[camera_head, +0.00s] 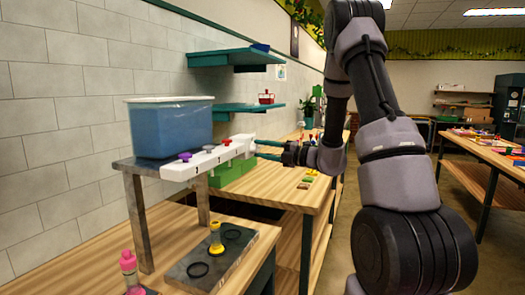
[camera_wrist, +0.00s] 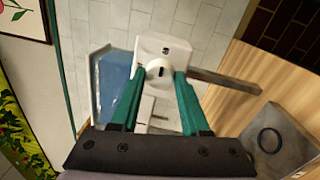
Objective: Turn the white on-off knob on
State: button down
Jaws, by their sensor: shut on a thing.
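A long white bar (camera_head: 195,167) is fixed at the front of a stand and carries a purple knob (camera_head: 185,156), a red knob and a white knob at its right end. My gripper (camera_head: 257,149) reaches this right end from the right, with its teal fingers level. In the wrist view the white knob (camera_wrist: 155,75) is round with a short dark mark and sits between the fingertips. The fingers are closed on its two sides. In the head view the knob is too small and partly covered to read its angle. The white bar's end face (camera_wrist: 165,44) shows a small dark mark above the knob.
A blue-filled clear tank (camera_head: 170,128) stands on the grey stand behind the bar. A green box (camera_head: 233,172) is below the bar's right end. A dark board (camera_head: 208,265) with rings and a yellow piece (camera_head: 216,238) lies in front. Teal shelves (camera_head: 235,58) are on the wall.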

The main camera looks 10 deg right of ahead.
jog(key=shift+c, duration=2)
grip_release()
jog(key=v, duration=1.1)
jog(key=shift+f, duration=0.1)
jog(key=shift+a, duration=0.1)
